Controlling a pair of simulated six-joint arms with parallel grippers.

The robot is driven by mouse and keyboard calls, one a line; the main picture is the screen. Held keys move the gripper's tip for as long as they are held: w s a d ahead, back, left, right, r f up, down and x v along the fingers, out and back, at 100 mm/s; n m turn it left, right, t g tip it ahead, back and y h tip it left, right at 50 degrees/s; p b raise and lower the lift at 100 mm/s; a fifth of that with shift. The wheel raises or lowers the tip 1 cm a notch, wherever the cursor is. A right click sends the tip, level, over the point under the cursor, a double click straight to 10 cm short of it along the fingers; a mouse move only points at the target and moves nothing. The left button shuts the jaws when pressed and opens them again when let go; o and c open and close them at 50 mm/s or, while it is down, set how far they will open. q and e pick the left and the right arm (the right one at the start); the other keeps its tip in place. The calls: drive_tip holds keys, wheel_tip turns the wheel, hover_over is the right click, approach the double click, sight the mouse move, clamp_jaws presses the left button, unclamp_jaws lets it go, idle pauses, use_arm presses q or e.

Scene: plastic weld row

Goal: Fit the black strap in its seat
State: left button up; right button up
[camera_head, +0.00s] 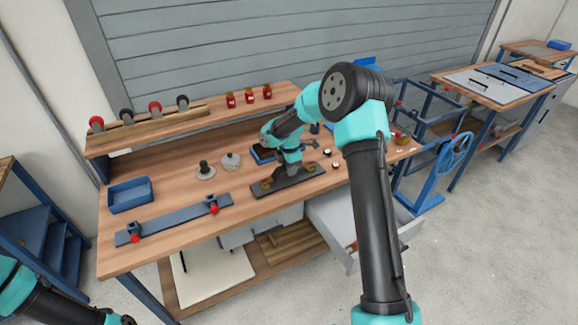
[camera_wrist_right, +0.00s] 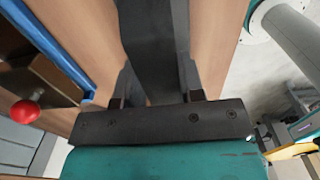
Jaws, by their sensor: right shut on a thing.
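A long dark strip, which looks like the black strap (camera_wrist_right: 152,40), runs between the fingers of my right gripper (camera_wrist_right: 155,95) in the right wrist view. My right gripper is shut on it. In the head view the right gripper (camera_head: 290,172) points down over a long dark bar (camera_head: 287,188) with brown pieces near both ends, at the bench's front edge. The gripper hides the middle of this bar. I cannot tell the held strap from its seat there, or whether they touch.
The wooden bench (camera_head: 230,205) also holds a blue-grey bar (camera_head: 175,218) with red knobs, a blue tray (camera_head: 130,194) and two round grey pieces. Red jars (camera_head: 249,96) stand on the back shelf. A drawer (camera_head: 350,225) is open below the front edge.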

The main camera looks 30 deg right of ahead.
drive_tip(key=shift+f, duration=1.1)
idle(1.9)
drive_tip(key=o, duration=1.4)
drive_tip(key=shift+o, duration=0.2)
drive_tip(key=shift+r, duration=0.1)
drive_tip(key=shift+r, duration=3.45)
